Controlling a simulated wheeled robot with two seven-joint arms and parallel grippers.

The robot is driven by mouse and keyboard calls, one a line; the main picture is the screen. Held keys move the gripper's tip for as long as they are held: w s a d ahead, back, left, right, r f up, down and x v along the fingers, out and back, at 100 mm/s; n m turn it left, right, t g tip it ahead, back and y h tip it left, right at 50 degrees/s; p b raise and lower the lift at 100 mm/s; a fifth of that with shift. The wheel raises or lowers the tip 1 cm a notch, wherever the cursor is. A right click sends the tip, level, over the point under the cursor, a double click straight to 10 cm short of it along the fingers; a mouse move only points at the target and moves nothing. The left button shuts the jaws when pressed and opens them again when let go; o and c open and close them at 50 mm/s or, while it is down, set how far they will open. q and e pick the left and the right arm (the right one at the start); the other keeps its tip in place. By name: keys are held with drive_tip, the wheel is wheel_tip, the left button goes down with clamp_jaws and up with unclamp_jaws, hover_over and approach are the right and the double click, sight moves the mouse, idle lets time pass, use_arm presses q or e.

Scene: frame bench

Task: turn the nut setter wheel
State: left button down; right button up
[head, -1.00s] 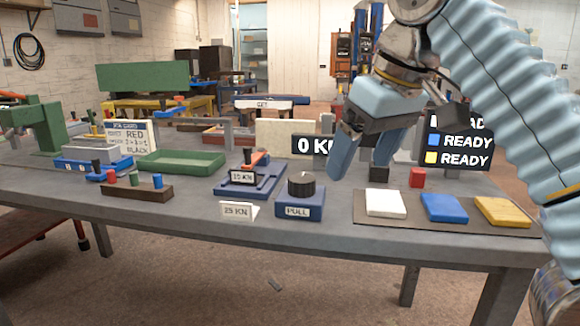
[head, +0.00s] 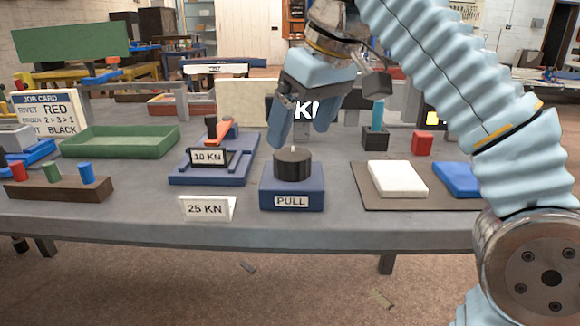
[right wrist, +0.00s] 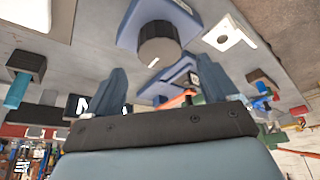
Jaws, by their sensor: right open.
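The nut setter wheel is a dark round knob (head: 292,164) on top of a blue block labelled PULL (head: 291,187), near the front middle of the bench. It also shows in the right wrist view (right wrist: 160,48), between and beyond the fingertips. My right gripper (head: 300,136) is open and empty, with its blue fingers pointing down just above and behind the knob, apart from it as far as I can tell. Its fingers also show in the right wrist view (right wrist: 162,80). My left gripper is in no frame.
A blue fixture with a 10 KN sign (head: 208,157) and a 25 KN card (head: 207,208) stand left of the block. A brown mat with white (head: 397,179) and blue pads (head: 458,179) lies right. A black holder with a teal peg (head: 375,139) and a red block (head: 422,143) stand behind.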

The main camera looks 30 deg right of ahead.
sight(292, 153)
drive_tip(key=b+x, duration=0.1)
drive_tip(key=x, duration=0.5)
drive_tip(key=shift+w+f+b, duration=0.1)
drive_tip(key=shift+b, duration=0.2)
drive_tip(key=c, duration=1)
drive_tip(key=shift+o, duration=0.2)
